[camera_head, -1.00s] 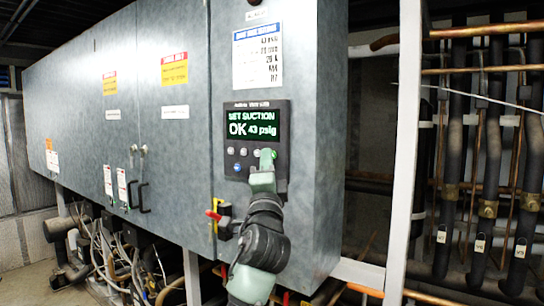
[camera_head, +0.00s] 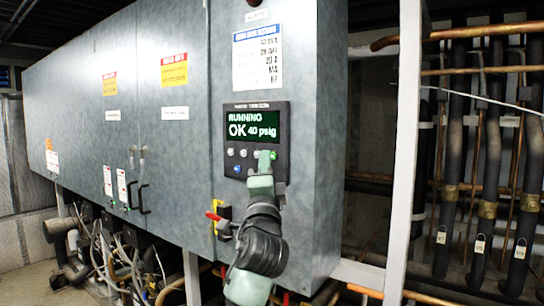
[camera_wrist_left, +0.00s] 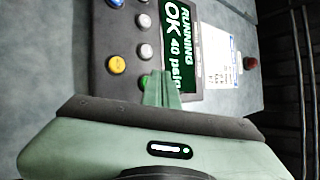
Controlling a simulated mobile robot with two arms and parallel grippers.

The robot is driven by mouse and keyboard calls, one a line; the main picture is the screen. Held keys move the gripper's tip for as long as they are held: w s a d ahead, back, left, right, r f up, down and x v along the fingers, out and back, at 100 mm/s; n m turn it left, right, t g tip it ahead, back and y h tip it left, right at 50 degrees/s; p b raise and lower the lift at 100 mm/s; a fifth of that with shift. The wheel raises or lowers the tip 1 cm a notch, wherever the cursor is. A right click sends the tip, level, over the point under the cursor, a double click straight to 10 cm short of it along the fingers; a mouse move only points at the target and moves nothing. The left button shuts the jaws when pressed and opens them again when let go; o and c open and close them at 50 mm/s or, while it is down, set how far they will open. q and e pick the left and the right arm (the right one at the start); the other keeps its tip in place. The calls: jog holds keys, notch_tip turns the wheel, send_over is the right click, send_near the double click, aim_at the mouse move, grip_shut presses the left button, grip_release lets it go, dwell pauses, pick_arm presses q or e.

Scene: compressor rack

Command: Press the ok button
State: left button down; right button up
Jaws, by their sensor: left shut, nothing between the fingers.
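The control panel (camera_head: 283,170) is a dark unit on the grey cabinet. Its screen (camera_head: 250,124) reads "RUNNING" and "OK 40 psig" in green and white; the same text shows sideways in the left wrist view (camera_wrist_left: 182,45). A green button (camera_wrist_left: 146,82), which looks like the ok button, is partly hidden by my left gripper (camera_wrist_left: 162,88). The left gripper also shows in the head view (camera_head: 264,158), shut and empty, with its tips at the right end of the button row. I cannot tell whether the tips touch the green button. My right gripper is not in view.
Several other buttons sit close by, including a yellow one (camera_wrist_left: 117,65) and a grey one (camera_wrist_left: 146,51). A red-handled switch (camera_head: 213,216) sticks out left of my arm. A white post (camera_head: 405,150) and pipes (camera_head: 491,150) stand to the right.

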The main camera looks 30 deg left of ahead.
pick_arm(q)
jog(key=shift+s, duration=0.3)
jog(key=s, duration=0.1)
jog(key=s+p, duration=0.1)
jog(key=s, duration=0.3)
jog(key=shift+a, duration=0.25)
dwell(0.9)
